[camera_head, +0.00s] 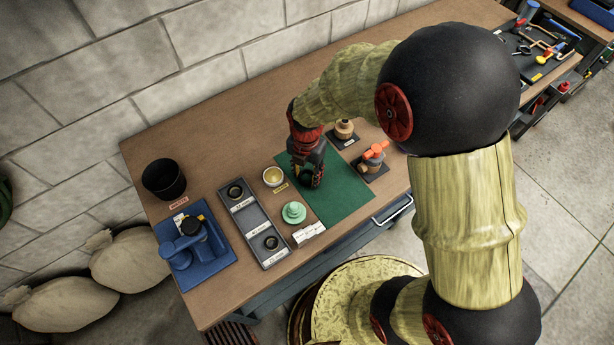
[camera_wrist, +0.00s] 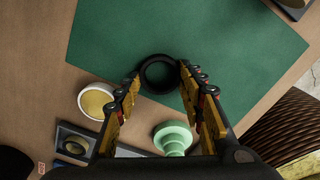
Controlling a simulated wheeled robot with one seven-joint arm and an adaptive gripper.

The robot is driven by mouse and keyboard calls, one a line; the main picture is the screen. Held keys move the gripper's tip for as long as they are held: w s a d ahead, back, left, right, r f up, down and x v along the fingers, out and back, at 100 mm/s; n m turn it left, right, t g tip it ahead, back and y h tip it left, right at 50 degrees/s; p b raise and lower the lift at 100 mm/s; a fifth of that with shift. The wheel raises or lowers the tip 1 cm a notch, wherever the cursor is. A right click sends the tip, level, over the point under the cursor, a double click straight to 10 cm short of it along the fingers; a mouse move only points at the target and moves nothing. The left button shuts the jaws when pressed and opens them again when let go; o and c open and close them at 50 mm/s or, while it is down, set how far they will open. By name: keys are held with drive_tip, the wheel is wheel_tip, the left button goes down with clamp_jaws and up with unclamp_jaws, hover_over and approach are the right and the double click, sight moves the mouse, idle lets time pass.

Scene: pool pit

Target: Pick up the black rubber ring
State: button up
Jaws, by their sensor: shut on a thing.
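The black rubber ring (camera_wrist: 159,88) shows in the wrist view between the two fingertips of my gripper (camera_wrist: 159,76), over the green mat (camera_wrist: 215,40). The fingers are shut on it from its left and right sides. In the head view my gripper (camera_head: 312,178) points down over the green mat (camera_head: 340,203), and the ring is hard to separate from the dark fingers. I cannot tell whether the ring touches the mat or is just above it.
Left of the mat are a yellow-filled bowl (camera_head: 273,176), a green stepped piece (camera_head: 294,212) and a grey tray (camera_head: 237,207) with dark rings. A blue fixture (camera_head: 205,262) and black bin (camera_head: 163,179) stand farther left. An orange-handled valve (camera_head: 373,157) stands right.

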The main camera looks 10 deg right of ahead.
drive_tip(key=shift+c, duration=0.3)
drive_tip(key=shift+r+p, duration=0.3)
drive_tip(key=shift+r, duration=0.35)
wheel_tip(320, 180, up, 2)
drive_tip(key=shift+r+p, duration=0.15)
drive_tip(key=shift+p, duration=0.35)
drive_tip(key=s+a+r+p, duration=0.3)
drive_tip(key=s+a+r, duration=0.4)
drive_tip(key=a, duration=0.5)
drive_tip(key=shift+s+r, duration=0.15)
drive_tip(key=shift+r, duration=1.05)
drive_tip(key=shift+o, duration=1.4)
drive_tip(key=c, duration=0.5)
